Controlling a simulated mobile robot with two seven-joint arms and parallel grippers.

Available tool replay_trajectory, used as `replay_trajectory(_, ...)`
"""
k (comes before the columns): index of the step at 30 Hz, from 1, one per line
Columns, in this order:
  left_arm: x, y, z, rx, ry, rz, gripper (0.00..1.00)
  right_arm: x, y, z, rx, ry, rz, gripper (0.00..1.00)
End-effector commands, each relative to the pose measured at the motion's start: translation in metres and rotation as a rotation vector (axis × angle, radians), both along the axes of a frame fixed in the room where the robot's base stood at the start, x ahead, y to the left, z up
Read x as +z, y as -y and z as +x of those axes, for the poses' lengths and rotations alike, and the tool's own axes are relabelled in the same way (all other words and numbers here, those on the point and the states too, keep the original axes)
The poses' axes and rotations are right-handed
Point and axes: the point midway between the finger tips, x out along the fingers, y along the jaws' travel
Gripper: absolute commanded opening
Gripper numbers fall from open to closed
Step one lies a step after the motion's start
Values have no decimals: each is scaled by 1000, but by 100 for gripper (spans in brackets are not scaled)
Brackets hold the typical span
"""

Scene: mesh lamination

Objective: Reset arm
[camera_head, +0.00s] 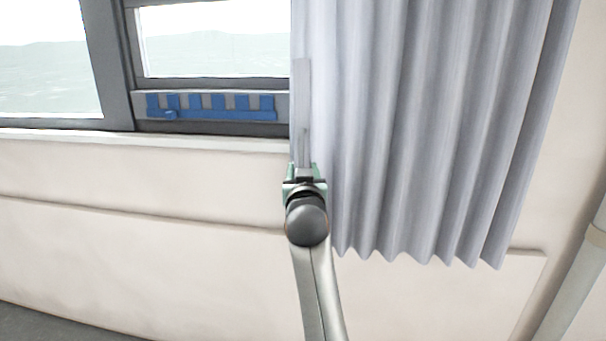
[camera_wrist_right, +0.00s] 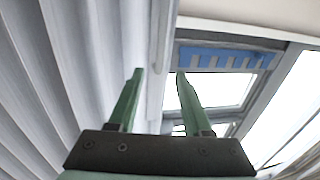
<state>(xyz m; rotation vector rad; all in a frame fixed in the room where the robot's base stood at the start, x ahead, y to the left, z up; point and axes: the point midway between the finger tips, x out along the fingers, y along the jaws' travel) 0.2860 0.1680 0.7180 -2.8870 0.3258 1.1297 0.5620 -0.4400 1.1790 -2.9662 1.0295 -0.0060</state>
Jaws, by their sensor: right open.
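My right gripper (camera_head: 303,174) is in front of the left edge of the grey pleated curtain (camera_head: 420,130), with its arm coming up from the bottom of the head view. In the right wrist view its two green fingers (camera_wrist_right: 158,74) stand apart, with nothing clearly held between them. The curtain (camera_wrist_right: 60,70) fills the left of that view, and its edge passes behind the gap between the fingers. I cannot tell whether a finger touches the cloth. A narrow grey upright strip (camera_head: 303,95) shows just above the gripper. My left gripper is not in view.
A dark-framed window (camera_head: 125,60) with a sill (camera_head: 150,139) is left of the gripper. A blue toothed strip (camera_head: 215,115) lies along its lower frame and shows in the wrist view (camera_wrist_right: 225,60). A pale pipe (camera_head: 575,285) stands far right. The space before the left wall is clear.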

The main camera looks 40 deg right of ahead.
Motion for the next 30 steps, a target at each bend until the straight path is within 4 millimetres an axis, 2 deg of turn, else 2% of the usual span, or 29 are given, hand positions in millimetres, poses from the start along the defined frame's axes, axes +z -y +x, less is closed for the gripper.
replay_trajectory(19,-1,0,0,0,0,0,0,0,-3,-5,-1,-1,-1,50)
replay_trajectory(22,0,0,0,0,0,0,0,-5,-6,-4,8,-10,-5,50)
replay_trajectory(23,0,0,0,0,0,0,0,-10,-8,-3,16,-19,-9,50)
replay_trajectory(26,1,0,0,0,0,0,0,-41,-23,1,71,-74,-34,50)
replay_trajectory(29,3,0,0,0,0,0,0,-95,-50,2,166,-162,-64,50)
replay_trajectory(30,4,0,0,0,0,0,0,-120,-63,0,213,-203,-74,50)
